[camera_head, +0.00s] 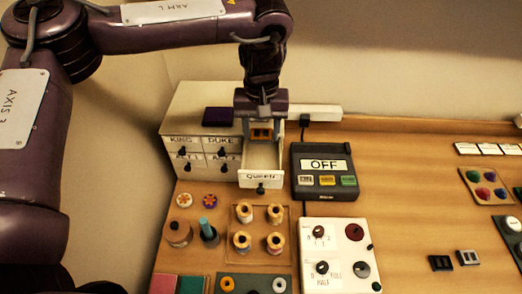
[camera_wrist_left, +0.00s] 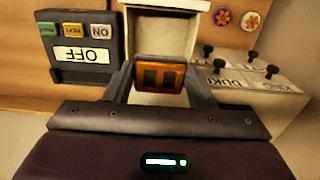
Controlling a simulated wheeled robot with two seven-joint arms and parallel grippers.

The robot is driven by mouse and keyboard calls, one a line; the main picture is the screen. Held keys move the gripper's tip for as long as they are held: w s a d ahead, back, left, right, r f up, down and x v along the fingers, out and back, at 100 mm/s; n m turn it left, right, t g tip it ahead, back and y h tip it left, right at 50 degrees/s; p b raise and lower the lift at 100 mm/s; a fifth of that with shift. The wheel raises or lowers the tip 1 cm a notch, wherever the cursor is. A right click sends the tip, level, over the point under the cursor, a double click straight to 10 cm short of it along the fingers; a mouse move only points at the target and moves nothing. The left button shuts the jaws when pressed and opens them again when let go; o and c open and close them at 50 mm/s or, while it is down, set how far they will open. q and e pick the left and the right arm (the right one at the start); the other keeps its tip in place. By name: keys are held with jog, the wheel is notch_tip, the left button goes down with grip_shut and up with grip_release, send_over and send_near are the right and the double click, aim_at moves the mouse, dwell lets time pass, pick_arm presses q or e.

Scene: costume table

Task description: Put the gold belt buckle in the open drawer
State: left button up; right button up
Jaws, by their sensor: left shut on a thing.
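In the head view the buckle (camera_head: 262,133) hangs below the left gripper (camera_head: 262,130), over the back part of the open drawer. The open drawer (camera_head: 260,178) is white, labelled QUEEN, and pulled out from the small cabinet. Its visible floor is bare. I cannot tell how high above the floor the buckle is. My right gripper is not in view.
The white cabinet (camera_head: 205,130) has shut drawers with dark knobs and a dark purple block (camera_head: 218,116) on top. A dark box reading OFF (camera_head: 325,165) stands close right of the drawer. Spools on a tray (camera_head: 287,262) and a white knob panel (camera_head: 340,235) lie in front.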

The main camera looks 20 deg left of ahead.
aim_at(261, 135)
pick_arm(q)
notch_tip(261, 135, down, 3)
jog(key=shift+f, duration=0.1)
jog(key=shift+d+f, duration=0.1)
jog(key=shift+f, duration=0.5)
notch_tip(261, 135, down, 2)
jog(key=shift+s+f, duration=0.1)
jog(key=shift+f, duration=0.65)
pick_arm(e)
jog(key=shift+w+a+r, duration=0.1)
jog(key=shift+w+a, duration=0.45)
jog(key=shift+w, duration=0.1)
